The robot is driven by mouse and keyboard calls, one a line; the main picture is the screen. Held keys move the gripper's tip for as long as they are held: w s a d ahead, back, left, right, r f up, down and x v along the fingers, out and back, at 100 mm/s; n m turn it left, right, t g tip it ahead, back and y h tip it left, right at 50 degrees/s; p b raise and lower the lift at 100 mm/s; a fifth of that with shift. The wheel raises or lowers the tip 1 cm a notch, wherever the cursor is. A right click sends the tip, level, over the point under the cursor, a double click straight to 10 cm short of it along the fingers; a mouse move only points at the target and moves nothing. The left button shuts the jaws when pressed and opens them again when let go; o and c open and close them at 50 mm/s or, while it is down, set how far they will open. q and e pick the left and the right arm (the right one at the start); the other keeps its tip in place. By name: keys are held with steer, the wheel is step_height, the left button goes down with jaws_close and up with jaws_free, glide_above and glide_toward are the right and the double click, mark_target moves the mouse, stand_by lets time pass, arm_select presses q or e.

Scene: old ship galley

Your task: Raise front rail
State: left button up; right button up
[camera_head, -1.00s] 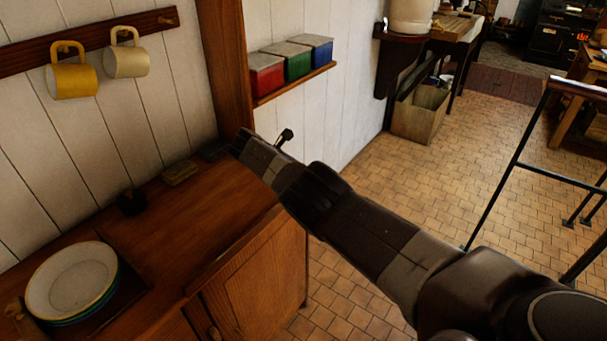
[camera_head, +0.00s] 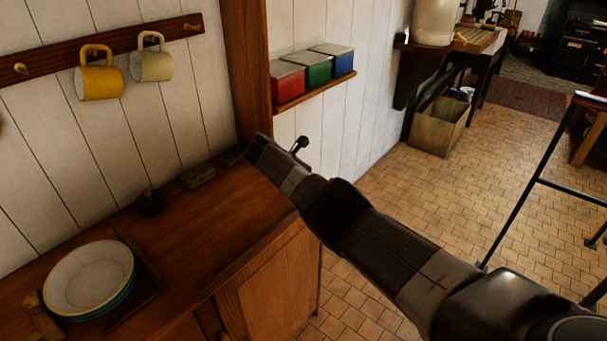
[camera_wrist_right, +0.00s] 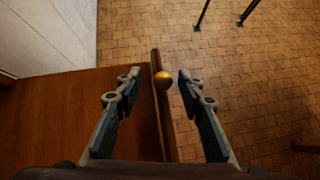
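The wooden rail (camera_wrist_right: 155,65) shows in the right wrist view as a narrow strip along the edge of the brown wooden counter (camera_wrist_right: 60,115). A round brass knob (camera_wrist_right: 163,78) sits on it. My right gripper (camera_wrist_right: 159,76) is open, one finger on each side of the rail and knob, with visible gaps to both. It is not clear how high the fingertips are above the rail. In the head view my right arm reaches over the counter (camera_head: 190,235) from the lower right; its fingers cannot be made out, and the rail is not distinct there. My left gripper is not in view.
Stacked plates (camera_head: 90,278) and a small dark object (camera_head: 149,202) stand on the counter. Yellow (camera_head: 100,83) and cream (camera_head: 152,66) mugs hang above. A shelf holds red, green and blue tins (camera_head: 318,68). A black metal frame (camera_head: 530,180) stands right; the tiled floor between is clear.

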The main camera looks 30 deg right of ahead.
steer(key=v, duration=1.1)
steer(key=shift+f, duration=0.1)
